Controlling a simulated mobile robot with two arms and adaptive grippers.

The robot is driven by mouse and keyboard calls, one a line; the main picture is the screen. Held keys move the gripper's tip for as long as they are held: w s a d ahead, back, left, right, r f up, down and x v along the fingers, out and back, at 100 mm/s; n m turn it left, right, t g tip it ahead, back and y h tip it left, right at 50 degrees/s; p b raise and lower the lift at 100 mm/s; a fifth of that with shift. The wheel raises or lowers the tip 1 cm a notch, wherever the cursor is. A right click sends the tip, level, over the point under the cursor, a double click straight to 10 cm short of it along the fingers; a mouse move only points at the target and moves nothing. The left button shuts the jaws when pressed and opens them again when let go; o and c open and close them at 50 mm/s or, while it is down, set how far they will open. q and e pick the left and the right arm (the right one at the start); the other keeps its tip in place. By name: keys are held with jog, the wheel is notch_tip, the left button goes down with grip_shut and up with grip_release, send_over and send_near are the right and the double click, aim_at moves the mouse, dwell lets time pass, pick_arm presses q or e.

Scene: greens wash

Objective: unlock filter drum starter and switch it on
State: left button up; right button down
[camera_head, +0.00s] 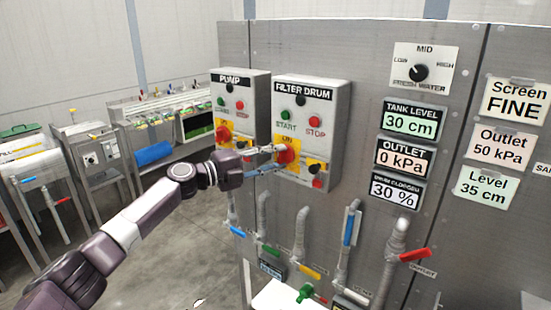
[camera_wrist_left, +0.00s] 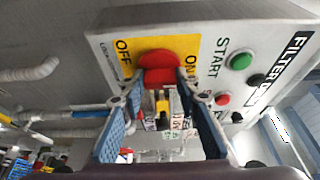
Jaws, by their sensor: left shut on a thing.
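The FILTER DRUM starter (camera_head: 325,100) is a grey box on the steel panel. Its green START button (camera_head: 286,115) and red STOP button (camera_head: 312,121) sit above a red rotary switch (camera_head: 289,154) on a yellow ON/OFF plate. My left gripper (camera_head: 276,157) is at this switch. In the left wrist view its fingers (camera_wrist_left: 155,82) are shut on either side of the red switch (camera_wrist_left: 158,62), with OFF to the left and ON to the right. A small yellow-and-black part (camera_wrist_left: 162,106) shows between the fingers; I cannot tell what it is. My right gripper is not in view.
The similar PUMP starter (camera_head: 255,90) is close on the left. A black-and-yellow part (camera_head: 317,167) and a red one sit at the FILTER DRUM box's lower right. Pipes with coloured valve handles (camera_head: 348,228) stand below. Display plates (camera_head: 414,120) are on the right.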

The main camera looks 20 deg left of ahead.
pick_arm(q)
jog(key=o, duration=1.1)
jog(key=shift+f, duration=0.1)
jog(key=shift+o, duration=0.3)
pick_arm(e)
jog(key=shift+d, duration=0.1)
pick_arm(q)
jog(key=v, duration=1.2)
